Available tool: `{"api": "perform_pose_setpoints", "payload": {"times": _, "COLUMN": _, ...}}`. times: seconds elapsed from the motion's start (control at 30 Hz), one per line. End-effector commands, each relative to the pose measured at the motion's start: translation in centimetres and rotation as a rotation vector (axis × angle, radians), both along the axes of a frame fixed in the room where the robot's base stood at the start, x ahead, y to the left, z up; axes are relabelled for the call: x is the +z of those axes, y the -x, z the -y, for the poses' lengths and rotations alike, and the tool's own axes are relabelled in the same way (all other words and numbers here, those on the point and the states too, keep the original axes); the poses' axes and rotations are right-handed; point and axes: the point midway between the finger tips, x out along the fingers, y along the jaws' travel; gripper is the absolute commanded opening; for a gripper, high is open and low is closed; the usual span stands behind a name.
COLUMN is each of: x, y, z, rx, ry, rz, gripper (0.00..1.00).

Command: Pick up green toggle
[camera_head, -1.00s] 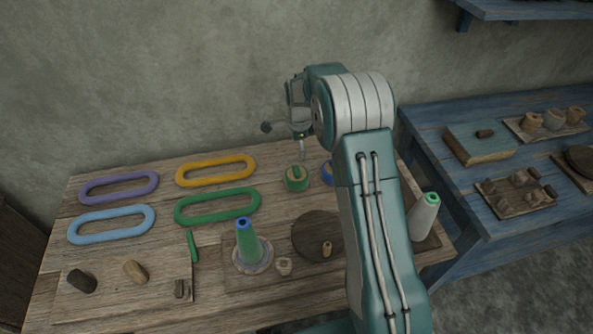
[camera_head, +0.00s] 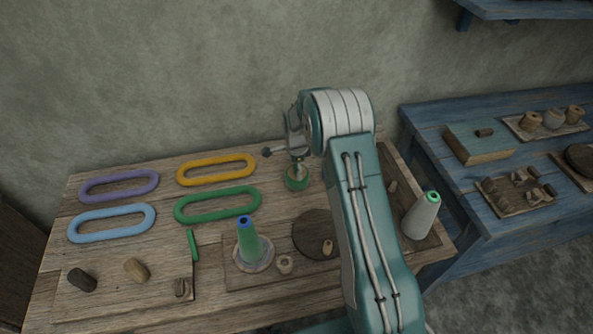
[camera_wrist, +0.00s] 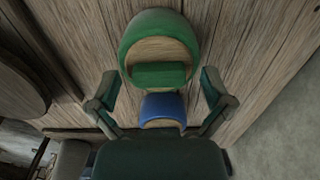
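The green toggle (camera_head: 297,183) sits at the back of the wooden table, directly below my gripper. In the wrist view the green toggle (camera_wrist: 160,74) has a green rim, a wood-coloured face and a raised green bar across it. My gripper (camera_wrist: 158,88) is open, with one finger to the left and one to the right of the toggle, both apart from it. In the head view my gripper (camera_head: 298,165) points down and partly covers the toggle. I cannot tell the exact height of the fingertips above it.
A blue toggle (camera_wrist: 163,109) sits close beside the green one, between my fingers in the wrist view; my arm hides it in the head view. A green cone spool (camera_head: 250,245), a dark round disc (camera_head: 312,232) and a green oval ring (camera_head: 217,205) are nearby.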

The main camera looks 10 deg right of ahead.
Motion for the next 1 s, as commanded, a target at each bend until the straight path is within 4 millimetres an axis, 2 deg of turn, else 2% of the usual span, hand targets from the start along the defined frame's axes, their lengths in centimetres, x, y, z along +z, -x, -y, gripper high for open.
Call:
{"api": "perform_pose_setpoints", "payload": {"times": 0.03, "x": 0.0, "y": 0.0, "z": 0.0, "rx": 0.0, "ry": 0.0, "rz": 0.0, "gripper": 0.79}}
{"api": "perform_pose_setpoints", "payload": {"times": 0.07, "x": 0.0, "y": 0.0, "z": 0.0, "rx": 0.0, "ry": 0.0, "rz": 0.0, "gripper": 0.75}}
{"api": "perform_pose_setpoints", "payload": {"times": 0.2, "x": 0.0, "y": 0.0, "z": 0.0, "rx": 0.0, "ry": 0.0, "rz": 0.0, "gripper": 0.48}}
{"api": "perform_pose_setpoints", "payload": {"times": 0.23, "x": 0.0, "y": 0.0, "z": 0.0, "rx": 0.0, "ry": 0.0, "rz": 0.0, "gripper": 0.46}}
{"api": "perform_pose_setpoints", "payload": {"times": 0.67, "x": 0.3, "y": 0.0, "z": 0.0, "rx": 0.0, "ry": 0.0, "rz": -0.001, "gripper": 0.46}}
{"api": "perform_pose_setpoints", "payload": {"times": 0.77, "x": 1.2, "y": 0.0, "z": 0.0, "rx": 0.0, "ry": 0.0, "rz": 0.001, "gripper": 0.46}}
{"api": "perform_pose_setpoints", "payload": {"times": 0.9, "x": 3.3, "y": 0.0, "z": 0.0, "rx": 0.0, "ry": 0.0, "rz": 0.003, "gripper": 0.46}}
{"api": "perform_pose_setpoints", "payload": {"times": 1.0, "x": 4.9, "y": 1.3, "z": -0.4, "rx": 0.001, "ry": 0.0, "rz": 0.001, "gripper": 0.45}}
